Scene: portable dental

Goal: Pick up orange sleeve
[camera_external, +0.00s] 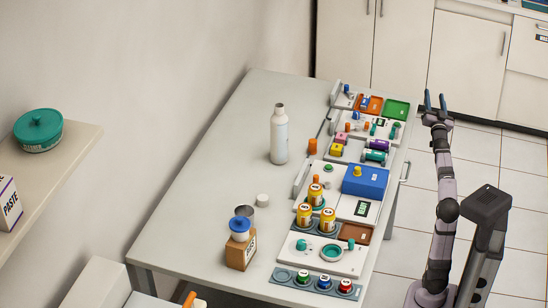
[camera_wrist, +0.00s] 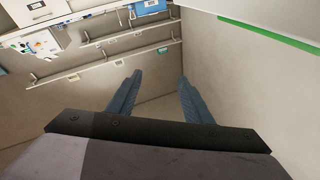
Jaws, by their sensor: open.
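A short orange cylinder (camera_external: 313,146), which looks like the orange sleeve, stands upright on the bare grey table (camera_external: 215,150), left of the row of trays. A smaller orange piece (camera_external: 316,180) shows near the yellow cans; I cannot tell if it is a sleeve. My gripper (camera_external: 435,101) is raised to the right of the table, well apart from the orange cylinder, its blue-grey fingers pointing up. In the wrist view my gripper (camera_wrist: 159,74) is open with nothing between its fingers. No orange sleeve shows in that view.
A white bottle (camera_external: 279,135) stands left of the orange cylinder. Trays with small coloured parts, a blue box (camera_external: 365,181) and yellow cans (camera_external: 304,214) line the table's right side. A blue-lidded container (camera_external: 240,245) stands near the front. The table's left half is clear.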

